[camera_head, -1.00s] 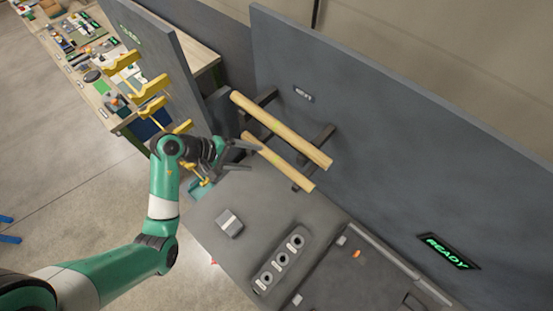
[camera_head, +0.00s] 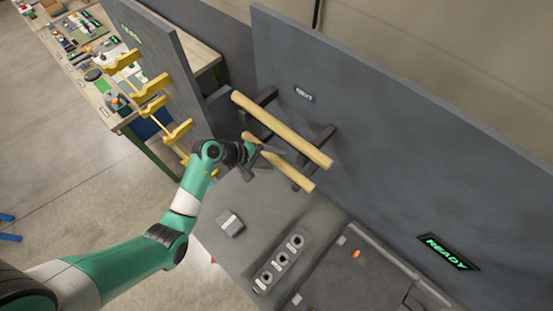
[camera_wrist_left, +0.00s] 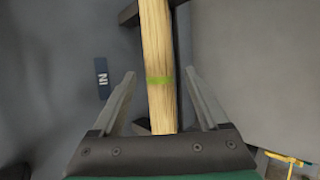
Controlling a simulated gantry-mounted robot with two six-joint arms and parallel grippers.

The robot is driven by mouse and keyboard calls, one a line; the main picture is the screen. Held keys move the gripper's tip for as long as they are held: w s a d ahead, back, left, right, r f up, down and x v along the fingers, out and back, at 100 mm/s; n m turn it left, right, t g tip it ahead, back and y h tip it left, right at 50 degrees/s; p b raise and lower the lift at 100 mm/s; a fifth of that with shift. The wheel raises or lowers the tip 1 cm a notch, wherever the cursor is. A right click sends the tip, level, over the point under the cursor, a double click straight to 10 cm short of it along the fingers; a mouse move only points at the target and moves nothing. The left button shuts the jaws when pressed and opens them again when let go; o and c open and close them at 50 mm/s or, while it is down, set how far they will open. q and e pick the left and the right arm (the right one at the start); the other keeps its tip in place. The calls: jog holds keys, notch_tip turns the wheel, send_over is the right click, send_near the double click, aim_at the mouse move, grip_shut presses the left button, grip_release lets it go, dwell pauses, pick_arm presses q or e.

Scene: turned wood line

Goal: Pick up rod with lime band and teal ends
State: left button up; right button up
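Two pale wooden rods lie on dark brackets in the head view, an upper rod (camera_head: 290,135) and a lower rod (camera_head: 297,176). My left gripper (camera_head: 270,158) is at the lower rod, toward its left part, and partly covers it. In the left wrist view, a rod (camera_wrist_left: 157,40) with a lime band (camera_wrist_left: 159,80) runs between the two fingers of my open left gripper (camera_wrist_left: 162,80). There is a gap on each side of the rod. I see no teal on its visible end. My right gripper is not in view.
A dark grey panel (camera_head: 390,150) stands behind the rods, with a READY sign (camera_head: 447,251). A grey block with several round holes (camera_head: 281,262) is on the grey bench. A cluttered wooden table (camera_head: 90,50) stands beyond.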

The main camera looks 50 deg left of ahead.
pick_arm(q)
grip_shut()
jog(key=shift+r, duration=0.1)
dwell(0.3)
